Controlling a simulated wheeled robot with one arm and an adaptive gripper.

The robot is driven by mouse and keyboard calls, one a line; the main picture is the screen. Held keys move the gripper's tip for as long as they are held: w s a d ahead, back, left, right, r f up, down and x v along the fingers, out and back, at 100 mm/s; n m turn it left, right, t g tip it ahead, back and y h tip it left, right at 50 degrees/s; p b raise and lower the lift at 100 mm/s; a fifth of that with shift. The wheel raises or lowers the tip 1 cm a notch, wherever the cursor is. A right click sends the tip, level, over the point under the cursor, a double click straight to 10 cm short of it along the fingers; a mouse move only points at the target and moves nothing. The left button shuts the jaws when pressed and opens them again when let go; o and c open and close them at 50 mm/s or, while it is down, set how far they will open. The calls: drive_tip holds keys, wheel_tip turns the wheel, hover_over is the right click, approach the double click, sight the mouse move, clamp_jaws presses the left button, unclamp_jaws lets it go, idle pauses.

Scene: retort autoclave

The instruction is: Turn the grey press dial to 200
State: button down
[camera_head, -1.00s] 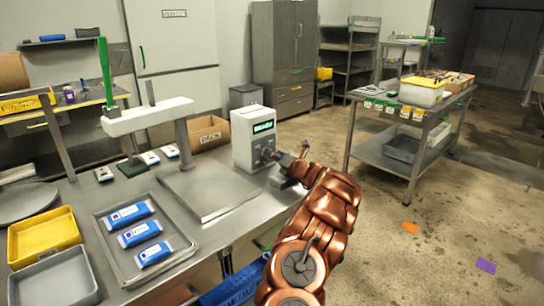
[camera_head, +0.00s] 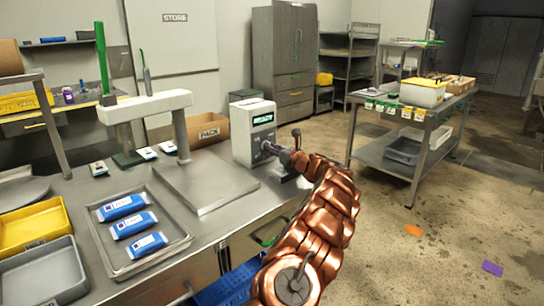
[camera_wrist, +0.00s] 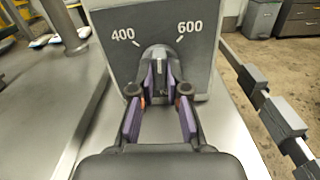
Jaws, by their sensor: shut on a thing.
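The press control box (camera_head: 254,133) is a white box with a green-lit display at the back of the steel bench; its readout is too small to read. In the wrist view, the box's grey front face (camera_wrist: 112,52) carries the marks 400 and 600. The grey dial (camera_wrist: 158,58) sits low between these marks, with a pale line pointing roughly up between them. My gripper (camera_wrist: 161,82) has its purple-padded fingers closed around the dial, one on each side. In the head view my gripper (camera_head: 276,151) meets the front of the box and mostly hides the dial.
A flat steel plate (camera_head: 206,203) lies under the white press arm (camera_head: 150,104). A tray (camera_head: 113,259) of blue-and-white packs stands at the front left, beside yellow and grey bins. A grey cart (camera_head: 380,158) stands right of the bench. Open floor lies between them.

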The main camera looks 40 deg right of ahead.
drive_tip(key=n+b, duration=0.3)
drive_tip(key=n, duration=0.1)
drive_tip(key=n+b, duration=0.2)
drive_tip(key=shift+a+f+b, duration=0.1)
drive_tip(key=shift+f+b, duration=0.15)
drive_tip(key=shift+b, duration=0.1)
drive_tip(key=n+b, duration=0.5)
drive_tip(key=n, duration=0.1)
drive_tip(key=shift+f+n+b, duration=0.1)
drive_tip(key=shift+n+b, duration=0.25)
drive_tip(key=shift+n, duration=0.05)
drive_tip(key=n+b, duration=0.2)
drive_tip(key=shift+n, duration=0.3)
drive_tip(key=n+b, duration=0.3)
drive_tip(key=n, duration=0.1)
drive_tip(key=shift+n+b, duration=1.55)
drive_tip(key=shift+n, duration=1.05)
drive_tip(key=shift+w+a, duration=0.1)
drive_tip(key=c, duration=1.2)
unclamp_jaws()
drive_tip(key=shift+o, duration=0.2)
drive_tip(key=shift+r, duration=0.2)
